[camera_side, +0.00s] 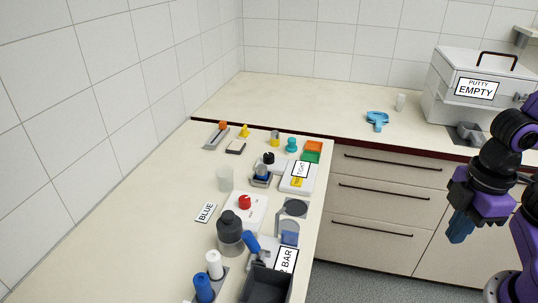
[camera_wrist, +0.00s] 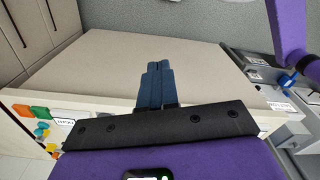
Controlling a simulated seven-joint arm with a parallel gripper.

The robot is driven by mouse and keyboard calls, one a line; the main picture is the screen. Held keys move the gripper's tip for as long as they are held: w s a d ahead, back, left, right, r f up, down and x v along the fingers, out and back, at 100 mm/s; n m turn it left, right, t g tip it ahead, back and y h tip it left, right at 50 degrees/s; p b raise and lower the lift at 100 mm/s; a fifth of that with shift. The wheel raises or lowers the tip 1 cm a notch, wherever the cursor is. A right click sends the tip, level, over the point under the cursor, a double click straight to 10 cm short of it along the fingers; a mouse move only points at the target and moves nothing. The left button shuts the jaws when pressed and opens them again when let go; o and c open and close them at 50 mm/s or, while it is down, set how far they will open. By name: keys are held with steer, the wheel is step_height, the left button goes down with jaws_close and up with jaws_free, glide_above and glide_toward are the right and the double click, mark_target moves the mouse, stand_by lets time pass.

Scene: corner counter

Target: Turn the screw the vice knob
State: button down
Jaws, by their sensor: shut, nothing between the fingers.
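My gripper (camera_side: 460,229) hangs at the right of the side view, in front of the drawers and well away from the left counter. Its blue fingers (camera_wrist: 158,68) are together and empty in the wrist view. On the left counter a small grey device holding a blue piece (camera_side: 262,174), which looks like the vice, stands left of a white panel with a "TIGHT" card (camera_side: 300,170). A black knob (camera_side: 268,157) shows just behind it; I cannot tell whether it is part of that device. The wrist view does not clearly show the vice.
A white box with a red knob (camera_side: 245,203), a dark-capped jar (camera_side: 230,235) and a dark tray (camera_side: 265,285) stand nearer on the left counter. A "PUTTY EMPTY" bin (camera_side: 465,105) and a blue object (camera_side: 377,120) are on the back counter. Drawers (camera_side: 385,200) front it.

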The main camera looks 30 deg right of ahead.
steer(key=c, duration=1.1)
jaws_free()
steer(key=shift+w+a, duration=0.15)
steer(key=shift+w, duration=0.05)
steer(key=o, duration=0.4)
steer(key=shift+m+y, duration=0.5)
steer(key=shift+m, duration=0.3)
steer(key=w+a+r, duration=0.1)
steer(key=w+a, duration=0.1)
steer(key=w, duration=0.1)
steer(key=w+a, duration=0.2)
steer(key=w, duration=0.2)
steer(key=w+a+r, duration=0.1)
steer(key=w+a, duration=0.1)
steer(key=w, duration=0.1)
steer(key=shift+w+a+r, duration=0.35)
steer(key=shift+a, duration=0.05)
step_height(320, 180, up, 2)
steer(key=m+t+y, duration=0.1)
steer(key=m+t, duration=0.3)
glide_above(269, 155)
steer(key=s+d, duration=0.4)
steer(key=s, duration=0.2)
steer(key=shift+g, duration=0.3)
steer(key=x, duration=1.7)
steer(key=shift+w, duration=0.3)
steer(key=c, duration=1.1)
